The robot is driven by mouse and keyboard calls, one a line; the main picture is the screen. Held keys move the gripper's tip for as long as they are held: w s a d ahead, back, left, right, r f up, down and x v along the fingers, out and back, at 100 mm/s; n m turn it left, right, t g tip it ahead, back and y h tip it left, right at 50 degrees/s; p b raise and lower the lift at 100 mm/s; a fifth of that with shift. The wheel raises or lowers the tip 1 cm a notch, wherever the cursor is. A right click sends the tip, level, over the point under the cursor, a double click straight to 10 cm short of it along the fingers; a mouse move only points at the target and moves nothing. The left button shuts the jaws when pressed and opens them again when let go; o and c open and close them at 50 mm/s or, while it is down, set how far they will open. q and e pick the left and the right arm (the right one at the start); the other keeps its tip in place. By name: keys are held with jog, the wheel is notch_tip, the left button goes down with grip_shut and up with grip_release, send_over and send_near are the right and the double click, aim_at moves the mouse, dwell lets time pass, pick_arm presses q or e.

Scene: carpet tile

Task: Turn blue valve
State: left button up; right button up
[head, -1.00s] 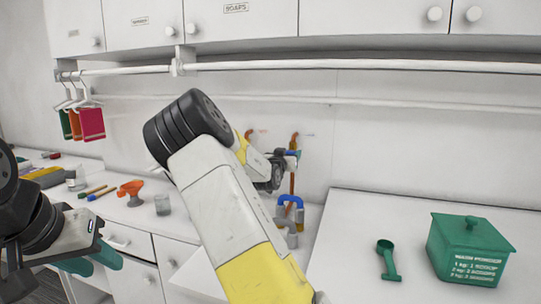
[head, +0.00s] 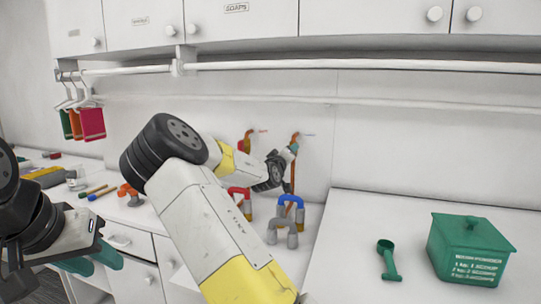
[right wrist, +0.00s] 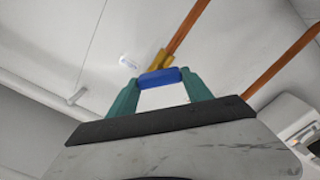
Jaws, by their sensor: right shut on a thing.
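The blue valve handle (right wrist: 160,77) shows in the right wrist view on a yellow fitting at the end of a copper pipe. My right gripper (right wrist: 161,82) is shut on it, with a teal finger at each end of the handle. In the head view my right gripper (head: 293,149) is at the right-hand copper pipe (head: 292,178) on the back wall, and the handle is hidden there. My left gripper (head: 95,261) is low at the left, away from the valve, with its teal fingers apart and nothing seen between them.
A red valve (head: 248,143) is on the wall to the left. A green box (head: 468,249) and green scoop (head: 388,260) stand on the right counter. A white rail (head: 350,65) runs above.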

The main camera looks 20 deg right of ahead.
jog(key=shift+a+f+n, duration=0.1)
jog(key=shift+n, duration=2.05)
jog(key=shift+f+n, duration=0.1)
jog(key=shift+n, duration=2.05)
jog(key=o, duration=1.4)
jog(key=shift+w, duration=0.1)
jog(key=shift+c, duration=0.2)
